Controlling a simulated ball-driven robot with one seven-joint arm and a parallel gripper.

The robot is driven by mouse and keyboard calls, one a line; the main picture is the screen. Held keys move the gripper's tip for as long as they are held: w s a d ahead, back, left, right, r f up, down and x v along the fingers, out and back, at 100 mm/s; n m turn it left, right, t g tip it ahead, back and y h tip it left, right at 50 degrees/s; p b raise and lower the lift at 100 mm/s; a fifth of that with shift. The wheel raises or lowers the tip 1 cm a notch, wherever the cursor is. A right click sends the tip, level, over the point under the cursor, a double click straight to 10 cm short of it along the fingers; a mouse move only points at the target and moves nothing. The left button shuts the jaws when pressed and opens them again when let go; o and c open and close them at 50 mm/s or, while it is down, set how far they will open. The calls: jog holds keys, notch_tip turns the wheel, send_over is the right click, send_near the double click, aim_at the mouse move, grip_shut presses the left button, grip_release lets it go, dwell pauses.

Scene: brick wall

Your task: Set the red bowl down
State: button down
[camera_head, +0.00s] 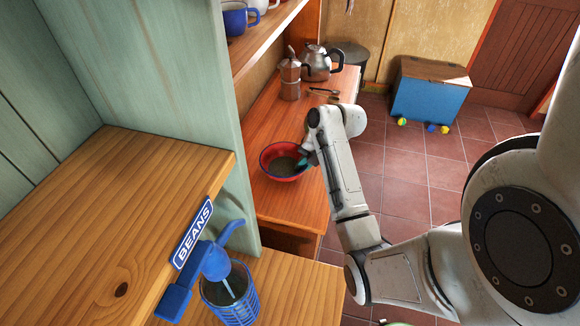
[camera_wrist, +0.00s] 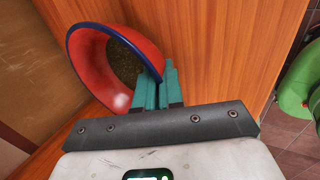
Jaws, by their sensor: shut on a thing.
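The red bowl (camera_head: 270,153) has a dark inside and sits at or just above the wooden counter (camera_head: 290,203), right of the green panel. I cannot tell whether its base touches the wood. In the wrist view the bowl (camera_wrist: 88,62) shows a blue rim and appears tilted. My gripper (camera_wrist: 160,80) has teal fingers shut on the bowl's near rim. In the head view my gripper (camera_head: 303,161) reaches the bowl from the right, partly hidden by my own arm.
A blue chest (camera_head: 428,95) with balls stands on the tiled floor. A shelf labelled BEANS (camera_head: 193,234) and a blue pump jar (camera_head: 232,296) are at the front left.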

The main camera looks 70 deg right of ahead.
jog(key=shift+f, duration=0.15)
jog(key=c, duration=1.3)
grip_release()
jog(key=shift+o, duration=0.2)
jog(key=p+v, duration=0.3)
jog(key=v, duration=0.9)
jog(key=shift+p, duration=0.35)
